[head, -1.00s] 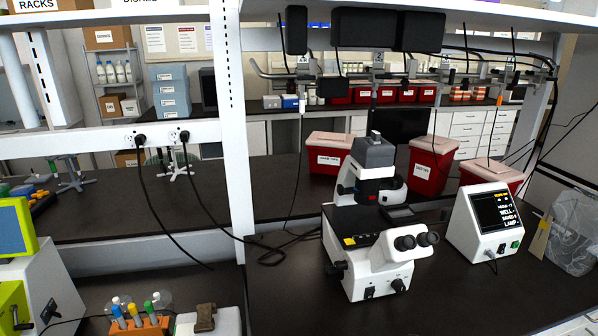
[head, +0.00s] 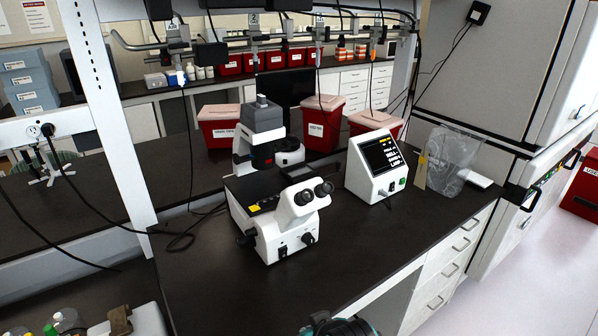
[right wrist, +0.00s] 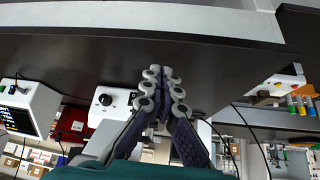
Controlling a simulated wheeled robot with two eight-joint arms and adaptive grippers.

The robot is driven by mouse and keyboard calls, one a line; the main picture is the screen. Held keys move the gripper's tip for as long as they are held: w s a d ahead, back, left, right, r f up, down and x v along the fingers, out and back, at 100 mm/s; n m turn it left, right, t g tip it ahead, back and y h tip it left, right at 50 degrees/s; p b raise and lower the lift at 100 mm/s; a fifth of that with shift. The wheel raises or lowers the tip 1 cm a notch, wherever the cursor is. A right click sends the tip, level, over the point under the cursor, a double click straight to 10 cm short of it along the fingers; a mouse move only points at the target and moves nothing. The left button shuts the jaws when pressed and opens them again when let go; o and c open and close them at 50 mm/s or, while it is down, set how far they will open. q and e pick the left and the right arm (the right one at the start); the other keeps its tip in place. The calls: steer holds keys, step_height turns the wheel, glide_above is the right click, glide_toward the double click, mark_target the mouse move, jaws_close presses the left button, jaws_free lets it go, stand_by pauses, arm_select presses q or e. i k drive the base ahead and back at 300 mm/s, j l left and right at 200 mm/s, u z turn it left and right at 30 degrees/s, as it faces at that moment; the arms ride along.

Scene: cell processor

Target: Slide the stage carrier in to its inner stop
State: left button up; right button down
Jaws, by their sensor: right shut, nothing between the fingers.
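A white microscope (head: 285,236) with a black stage (head: 245,190) stands on the dark bench in the head view. I cannot clearly pick out a stage carrier or its inner stop. My right gripper (right wrist: 164,72) is shut and empty in the right wrist view, with the bench top in front of its fingertips. The microscope's white body (right wrist: 106,110) shows partly behind the fingers there. In the head view only part of my right arm shows at the bottom edge. My left gripper is not in view.
A white display unit (head: 374,168) stands right of the microscope, with a clear bag (head: 452,160) beyond it. Red bins (head: 320,125) stand behind. Black cables (head: 185,238) lie to the left. The bench front (head: 330,270) near the microscope is clear.

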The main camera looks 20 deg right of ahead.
mark_target(313, 173)
steer(key=i+l+z, duration=0.15)
steer(key=l, duration=0.2)
steer(key=i+l+z, duration=0.2)
steer(key=l, duration=0.2)
steer(key=i+l+u, duration=0.45)
